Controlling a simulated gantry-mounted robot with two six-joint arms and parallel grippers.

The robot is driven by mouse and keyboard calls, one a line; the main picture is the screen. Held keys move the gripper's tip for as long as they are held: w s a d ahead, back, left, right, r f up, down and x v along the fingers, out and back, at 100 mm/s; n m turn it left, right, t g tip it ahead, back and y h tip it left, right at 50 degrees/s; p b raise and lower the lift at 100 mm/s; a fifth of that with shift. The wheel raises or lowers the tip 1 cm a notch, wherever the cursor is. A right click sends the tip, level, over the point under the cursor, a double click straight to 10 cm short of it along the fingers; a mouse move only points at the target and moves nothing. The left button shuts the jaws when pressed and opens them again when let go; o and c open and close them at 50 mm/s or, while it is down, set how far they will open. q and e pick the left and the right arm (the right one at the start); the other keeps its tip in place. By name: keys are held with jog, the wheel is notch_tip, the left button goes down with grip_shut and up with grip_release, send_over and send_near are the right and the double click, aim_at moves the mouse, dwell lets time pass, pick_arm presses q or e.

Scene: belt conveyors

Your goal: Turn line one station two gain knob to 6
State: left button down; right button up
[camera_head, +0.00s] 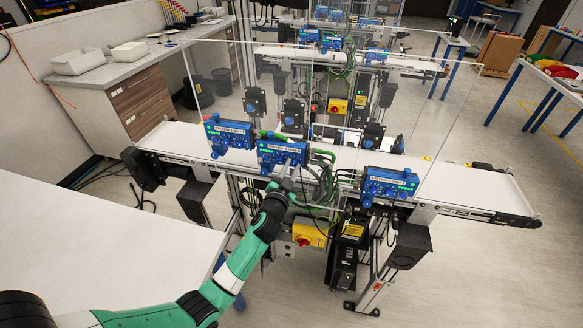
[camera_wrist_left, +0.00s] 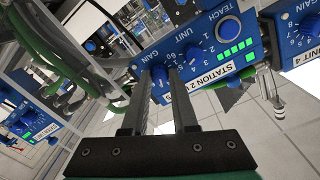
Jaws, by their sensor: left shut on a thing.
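The station two control box (camera_head: 281,153) is a blue panel on the front conveyor, the middle of three in the head view. In the left wrist view, the same blue panel (camera_wrist_left: 207,54) shows its STATION 2 label, green lights and knobs. Its gain knob (camera_wrist_left: 160,84) is blue and sits beside the word GAIN. My left gripper (camera_wrist_left: 162,92) has its two dark fingers on either side of this knob and is shut on it. In the head view, my left gripper (camera_head: 285,172) reaches the panel's lower front. The knob's exact setting is not readable. My right gripper is not in view.
Other blue boxes stand left (camera_head: 230,133) and right (camera_head: 390,184) on the same conveyor (camera_head: 465,190). Green and black cables (camera_head: 322,172) hang close to the panel's right side. A white table (camera_head: 90,245) lies at the lower left, below my left arm.

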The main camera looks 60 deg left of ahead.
pick_arm(q)
jog(key=m+p, duration=0.1)
jog(key=m, duration=0.3)
jog(key=shift+r, duration=0.15)
jog(key=shift+m+p, duration=0.35)
jog(key=shift+m, duration=1.75)
jog(key=c, duration=0.7)
grip_release()
jog(key=shift+d, duration=0.1)
jog(key=p+v, duration=0.1)
jog(key=v, duration=1)
jog(key=shift+s+d, duration=0.2)
jog(key=shift+d, duration=0.05)
